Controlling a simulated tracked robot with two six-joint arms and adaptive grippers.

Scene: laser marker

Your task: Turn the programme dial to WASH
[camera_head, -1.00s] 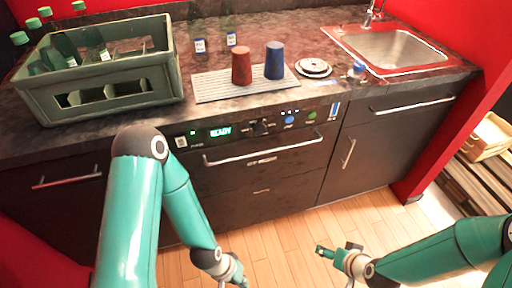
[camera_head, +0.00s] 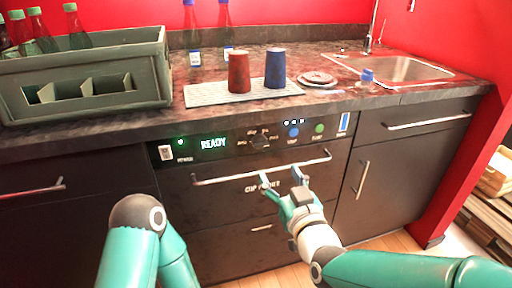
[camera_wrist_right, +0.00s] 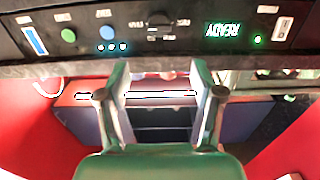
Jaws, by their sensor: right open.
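The black programme dial (camera_head: 260,142) sits on the dark front panel of the cup washer, right of the green READY display (camera_head: 213,143). Small labels surround it, too small to read surely. My right gripper (camera_head: 282,177) is open and empty, in front of the panel and below the dial, apart from it. In the right wrist view the panel appears upside down, with the dial (camera_wrist_right: 160,18) beyond the open fingers (camera_wrist_right: 160,72). My left arm shows at lower left, but its gripper is out of view.
A long handle bar (camera_head: 230,177) runs below the dial, close behind my right gripper. Blue (camera_head: 293,132) and green (camera_head: 319,128) buttons lie right of the dial. On the counter stand a bottle crate (camera_head: 130,105), red cup (camera_head: 239,72) and blue cup (camera_head: 275,68).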

